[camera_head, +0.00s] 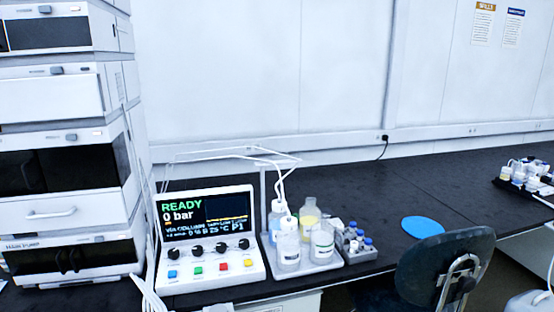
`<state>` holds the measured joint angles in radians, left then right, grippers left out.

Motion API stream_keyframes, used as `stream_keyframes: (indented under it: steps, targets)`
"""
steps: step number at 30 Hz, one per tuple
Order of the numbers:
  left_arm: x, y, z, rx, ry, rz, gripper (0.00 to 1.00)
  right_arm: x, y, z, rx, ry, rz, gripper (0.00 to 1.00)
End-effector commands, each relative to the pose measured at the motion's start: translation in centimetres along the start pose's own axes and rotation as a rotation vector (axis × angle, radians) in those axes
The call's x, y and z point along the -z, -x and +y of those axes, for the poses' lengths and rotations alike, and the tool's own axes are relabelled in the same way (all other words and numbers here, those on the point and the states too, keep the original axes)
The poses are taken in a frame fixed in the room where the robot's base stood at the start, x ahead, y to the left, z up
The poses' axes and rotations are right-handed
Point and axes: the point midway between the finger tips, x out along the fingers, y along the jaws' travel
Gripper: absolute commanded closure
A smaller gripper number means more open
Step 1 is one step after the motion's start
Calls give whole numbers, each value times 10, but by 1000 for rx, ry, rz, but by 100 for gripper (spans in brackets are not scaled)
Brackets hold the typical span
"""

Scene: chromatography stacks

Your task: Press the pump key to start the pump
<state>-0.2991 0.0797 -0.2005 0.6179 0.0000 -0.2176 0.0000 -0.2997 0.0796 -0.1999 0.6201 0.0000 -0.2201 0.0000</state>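A white control panel (210,240) stands on the dark bench beside the tall instrument stack. Its screen (205,215) reads "READY" in green and "0 bar" in white, with smaller lines below. Under the screen is a row of black knobs (221,247). Below them is a row of coloured keys: blue (172,274), green (198,270), red (223,267) and yellow (248,263). The key labels are too small to read, so I cannot tell which is the pump key. Neither of my grippers shows in the head view.
The instrument stack (62,160) rises left of the panel. A tray of bottles (302,266) with tubing and a vial rack (357,245) stand close on its right. A blue disc (423,227) lies farther right. A dark chair (443,265) stands at the front edge.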

Motion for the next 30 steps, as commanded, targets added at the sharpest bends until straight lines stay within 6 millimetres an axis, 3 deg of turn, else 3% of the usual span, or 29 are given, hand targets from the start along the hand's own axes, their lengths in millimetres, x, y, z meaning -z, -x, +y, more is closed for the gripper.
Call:
stream_keyframes:
  steps: [1, 11, 30]
  targets:
    - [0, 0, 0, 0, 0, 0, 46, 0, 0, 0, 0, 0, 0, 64]
    - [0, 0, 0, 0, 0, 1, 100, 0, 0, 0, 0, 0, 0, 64]
    - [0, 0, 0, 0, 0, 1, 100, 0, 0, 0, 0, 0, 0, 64]
